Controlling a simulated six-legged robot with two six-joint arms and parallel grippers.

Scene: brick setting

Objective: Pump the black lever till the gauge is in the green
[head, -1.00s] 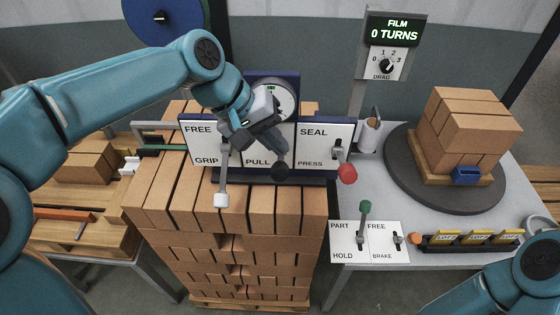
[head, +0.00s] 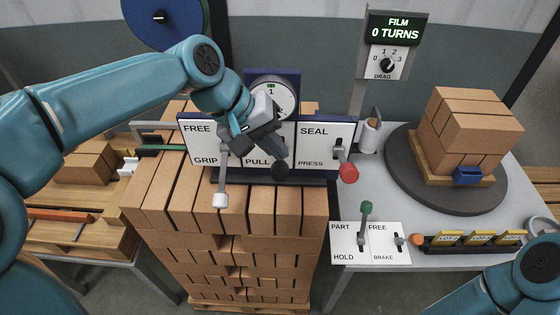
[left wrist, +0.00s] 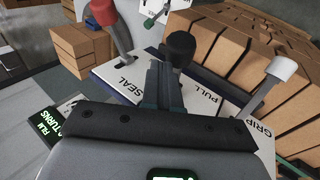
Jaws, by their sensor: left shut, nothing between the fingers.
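The black lever's knob (head: 280,171) stands in front of the PULL panel (head: 257,162), on the banding tool above the brick stack. My left gripper (head: 280,157) is shut and empty, with its fingertips just behind the knob. In the left wrist view the black knob (left wrist: 181,46) shows just beyond the shut fingers (left wrist: 160,85); I cannot tell whether they touch. The round white gauge (head: 272,93) is behind my left wrist, which hides its lower part. A small green mark shows at its top; I cannot make out the needle's exact place.
A white-tipped GRIP lever (head: 220,200) is left of the black one, and a red SEAL lever (head: 348,172) is right. A green lever (head: 366,208) stands on the grey table. A turntable (head: 398,184) bears stacked bricks. My right forearm shows at lower right.

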